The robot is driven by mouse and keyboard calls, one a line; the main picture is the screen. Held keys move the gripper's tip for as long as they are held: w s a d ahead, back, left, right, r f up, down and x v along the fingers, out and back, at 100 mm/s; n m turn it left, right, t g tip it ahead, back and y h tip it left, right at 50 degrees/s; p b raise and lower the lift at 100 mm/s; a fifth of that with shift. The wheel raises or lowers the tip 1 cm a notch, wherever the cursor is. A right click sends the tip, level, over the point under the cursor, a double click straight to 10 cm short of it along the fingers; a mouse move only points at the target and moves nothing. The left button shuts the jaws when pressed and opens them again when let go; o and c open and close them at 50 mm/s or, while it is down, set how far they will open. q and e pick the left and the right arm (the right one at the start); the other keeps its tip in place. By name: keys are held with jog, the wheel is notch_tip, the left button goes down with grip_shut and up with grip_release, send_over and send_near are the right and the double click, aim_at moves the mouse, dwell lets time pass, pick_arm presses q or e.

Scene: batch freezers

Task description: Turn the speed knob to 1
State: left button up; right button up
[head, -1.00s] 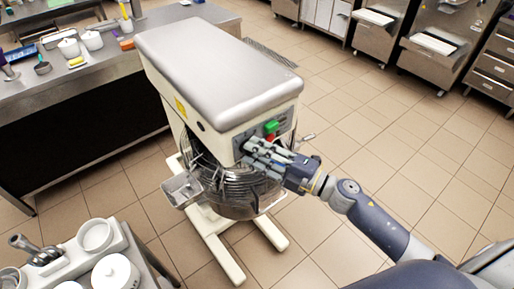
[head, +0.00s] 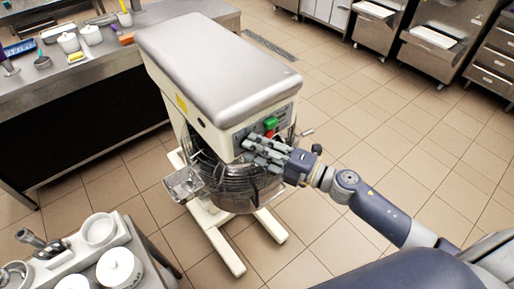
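A large cream mixer (head: 215,75) with a metal top stands on the tiled floor in the middle of the head view. Its front panel carries a green button (head: 270,123) and a red part just below it. My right gripper (head: 250,152) is at the lower part of this panel, its fingers pointing left at the panel face. The fingers cover that part, so the speed knob cannot be made out. Whether the fingers touch or hold anything there cannot be told. My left gripper is out of view.
A wire guard and bowl (head: 235,185) sit under the mixer head, with a metal chute (head: 183,184) at the left. A steel counter (head: 90,70) stands at the upper left. A cart with white pots (head: 118,268) is at the lower left.

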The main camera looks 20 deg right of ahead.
jog(key=shift+o, duration=1.2)
jog(key=v, duration=1.2)
jog(key=shift+w+d+f, duration=0.1)
